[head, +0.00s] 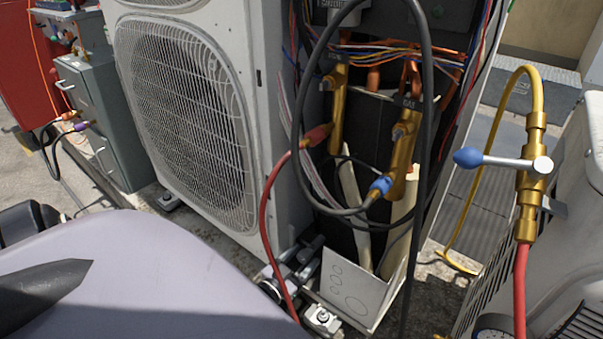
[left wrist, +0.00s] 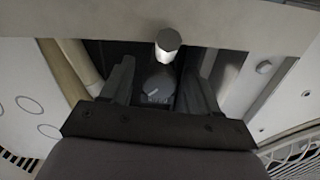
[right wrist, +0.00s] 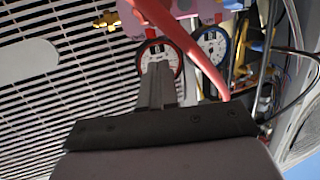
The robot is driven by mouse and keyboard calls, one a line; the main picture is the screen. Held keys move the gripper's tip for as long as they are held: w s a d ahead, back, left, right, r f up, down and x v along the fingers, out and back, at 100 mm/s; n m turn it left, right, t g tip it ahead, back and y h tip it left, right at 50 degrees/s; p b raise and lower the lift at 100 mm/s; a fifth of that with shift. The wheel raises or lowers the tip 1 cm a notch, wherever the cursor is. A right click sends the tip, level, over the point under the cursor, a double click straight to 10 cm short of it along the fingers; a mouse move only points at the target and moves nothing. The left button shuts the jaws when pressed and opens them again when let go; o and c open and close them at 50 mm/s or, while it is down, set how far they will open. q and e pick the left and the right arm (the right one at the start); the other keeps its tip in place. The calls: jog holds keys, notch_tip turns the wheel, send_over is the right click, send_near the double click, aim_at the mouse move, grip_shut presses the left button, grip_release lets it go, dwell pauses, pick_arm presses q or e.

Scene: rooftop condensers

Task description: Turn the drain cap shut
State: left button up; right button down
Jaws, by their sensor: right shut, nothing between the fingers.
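The drain cap (left wrist: 157,86) is a dark round cap with a pale mark, under the condenser's lower edge. In the left wrist view it sits between the two spread fingers of my left gripper (left wrist: 165,84), with gaps on both sides. Pale lettering below it is too small to read. In the head view my left gripper (head: 300,260) is low at the condenser's corner, partly behind my own pale arm; the cap cannot be made out there. My right gripper (right wrist: 158,72) is shut and empty in front of a gauge; it does not show in the head view.
A silver bolt (left wrist: 168,42) stands close beside the cap. A white panel with circles (head: 350,290) is right of the left gripper, and a red hose (head: 265,215) hangs close by. The fan grille (head: 185,125) is left. A red-rimmed gauge (right wrist: 160,60) and red hose (right wrist: 202,62) crowd the right gripper.

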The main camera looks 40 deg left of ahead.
pick_arm(q)
jog(key=c, duration=1)
jog(key=shift+n, duration=0.4)
jog(key=n, duration=0.3)
jog(key=shift+d+n, duration=0.1)
jog(key=shift+n, duration=0.3)
jog(key=n, duration=0.8)
jog(key=shift+d+n, duration=0.1)
jog(key=shift+n, duration=0.3)
jog(key=n, duration=0.4)
jog(key=shift+r, duration=0.1)
jog(key=shift+n, duration=0.4)
jog(key=shift+d, duration=0.1)
